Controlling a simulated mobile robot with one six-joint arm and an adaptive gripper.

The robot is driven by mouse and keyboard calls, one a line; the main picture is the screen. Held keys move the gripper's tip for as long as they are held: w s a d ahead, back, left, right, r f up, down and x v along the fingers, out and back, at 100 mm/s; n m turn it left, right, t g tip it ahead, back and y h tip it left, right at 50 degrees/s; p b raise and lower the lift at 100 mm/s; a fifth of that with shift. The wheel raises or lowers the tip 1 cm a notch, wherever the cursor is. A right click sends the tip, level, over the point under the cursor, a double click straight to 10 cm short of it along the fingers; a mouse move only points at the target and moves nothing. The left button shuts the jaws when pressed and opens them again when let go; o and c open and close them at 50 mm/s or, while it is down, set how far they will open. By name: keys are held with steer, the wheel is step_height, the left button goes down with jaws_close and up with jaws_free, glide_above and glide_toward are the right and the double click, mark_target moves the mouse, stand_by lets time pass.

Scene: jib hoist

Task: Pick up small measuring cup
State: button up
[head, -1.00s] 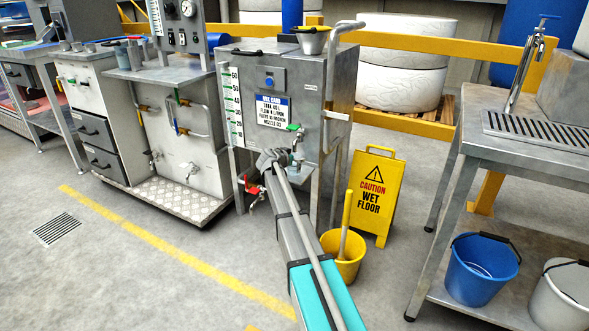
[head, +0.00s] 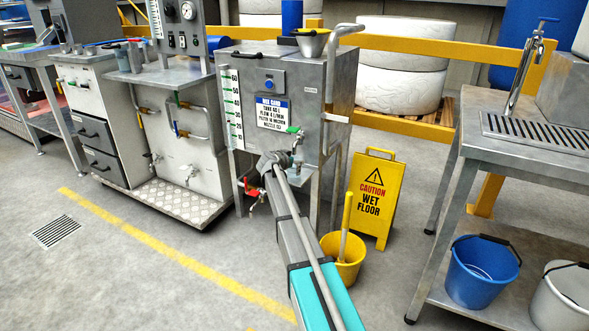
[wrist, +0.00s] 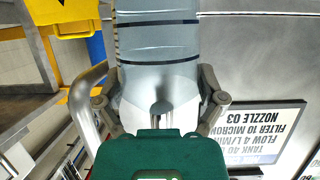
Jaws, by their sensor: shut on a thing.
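In the wrist view, a clear, bluish cylinder with black lines around it, the small measuring cup (wrist: 158,45), sits between the fingers of my gripper (wrist: 160,92). The fingers are shut on its two sides. Its far end runs out of the top of the picture. In the head view, my gripper (head: 274,162) is in front of the grey tank (head: 312,90), close below and left of its green-handled tap (head: 296,134). The cup cannot be made out in the head view; my wrist and arm hide that spot.
A red-handled valve (head: 251,187) is just left of my gripper. A yellow bucket (head: 345,262) stands right of my arm, before a yellow caution sign (head: 374,200). A metal table (head: 480,120) stands at right.

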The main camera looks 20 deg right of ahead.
steer(key=shift+r+p, duration=0.45)
steer(key=shift+p, duration=0.05)
stand_by(0.3)
steer(key=shift+r+p, duration=0.3)
steer(key=shift+r, duration=0.05)
steer(key=s+a, duration=1)
steer(key=a, duration=0.4)
steer(key=shift+s+a, duration=0.2)
stand_by(0.6)
steer(key=shift+a+f, duration=0.1)
stand_by(0.9)
